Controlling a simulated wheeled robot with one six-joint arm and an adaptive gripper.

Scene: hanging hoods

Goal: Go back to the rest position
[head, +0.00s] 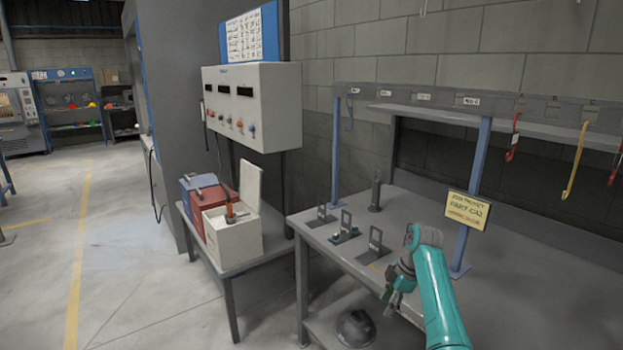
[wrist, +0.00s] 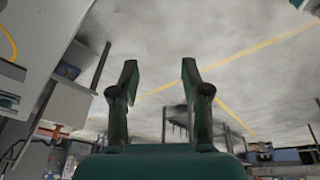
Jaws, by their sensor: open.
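My gripper (head: 393,295) is at the end of my teal arm, over the front edge of the grey workbench (head: 478,290) in the head view. In the wrist view the two fingers of my gripper (wrist: 160,80) stand apart with nothing between them. Beyond them the wrist view shows grey floor with yellow lines. No object is held.
Small dark stands (head: 345,228) and a dark cylinder (head: 376,195) stand on the bench. A yellow sign (head: 467,209) is by a blue post. Hooks hang from the rail (head: 470,101). A dark hood (head: 355,328) lies below. A side table holds boxes (head: 233,240). Floor at left is clear.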

